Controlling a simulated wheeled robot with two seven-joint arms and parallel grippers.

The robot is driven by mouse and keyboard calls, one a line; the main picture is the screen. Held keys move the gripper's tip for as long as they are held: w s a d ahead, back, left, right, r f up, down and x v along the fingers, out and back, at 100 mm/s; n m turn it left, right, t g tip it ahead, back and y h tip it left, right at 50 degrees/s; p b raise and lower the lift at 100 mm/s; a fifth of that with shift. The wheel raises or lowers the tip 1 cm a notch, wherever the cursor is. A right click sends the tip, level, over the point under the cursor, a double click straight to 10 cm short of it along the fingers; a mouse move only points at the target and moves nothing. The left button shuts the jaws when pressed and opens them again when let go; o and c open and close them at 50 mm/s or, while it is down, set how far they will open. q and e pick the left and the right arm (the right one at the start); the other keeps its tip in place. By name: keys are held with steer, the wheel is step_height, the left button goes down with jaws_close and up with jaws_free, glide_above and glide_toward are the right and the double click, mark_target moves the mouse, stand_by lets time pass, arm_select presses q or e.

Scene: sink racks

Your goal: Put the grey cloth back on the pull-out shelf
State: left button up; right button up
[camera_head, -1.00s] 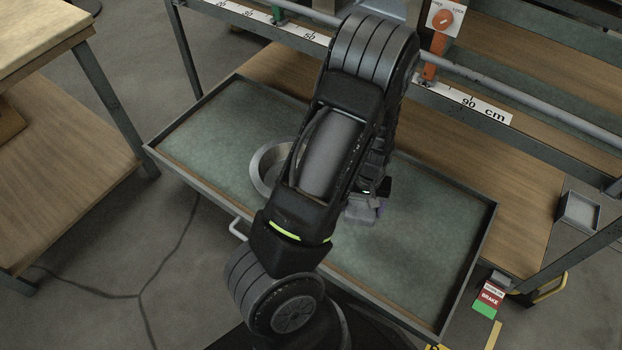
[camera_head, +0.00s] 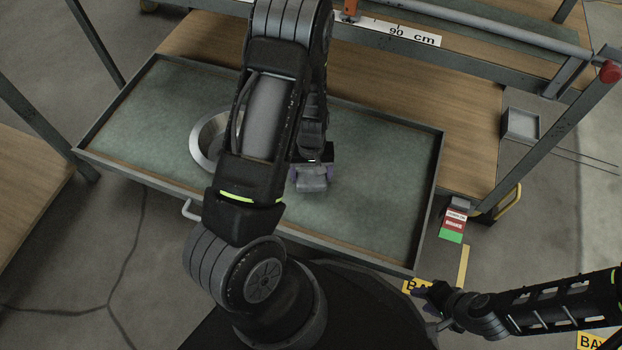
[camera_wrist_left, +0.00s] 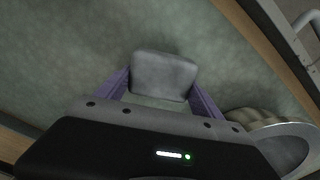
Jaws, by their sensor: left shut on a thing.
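The grey cloth (camera_head: 313,184) is a small folded block between the purple-sided fingers of my left gripper (camera_head: 311,174). The left wrist view shows the cloth (camera_wrist_left: 163,76) with the left gripper (camera_wrist_left: 160,92) shut on it, one finger on each side. Cloth and gripper are over the green-grey surface of the pull-out shelf (camera_head: 385,190), right of its middle. I cannot tell whether the cloth touches the surface. My right gripper (camera_head: 436,300) is at the lower right, outside the shelf; its fingers are too dark to read.
A round metal bowl (camera_head: 203,146) stands on the shelf left of my left arm, partly hidden by it. The shelf has a raised rim and a front handle (camera_head: 190,210). A frame rail with a ruler (camera_head: 400,31) runs behind. The shelf's right part is clear.

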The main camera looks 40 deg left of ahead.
mark_target(311, 180)
arm_select(q)
steer(key=shift+f+b, duration=0.35)
steer(key=shift+f, duration=1)
steer(key=shift+f, duration=0.1)
steer(key=shift+f, duration=0.15)
steer(key=o, duration=1.3)
steer(key=shift+r, duration=0.2)
step_height(311, 180, up, 11)
steer(key=p, duration=0.5)
steer(key=shift+r, duration=0.55)
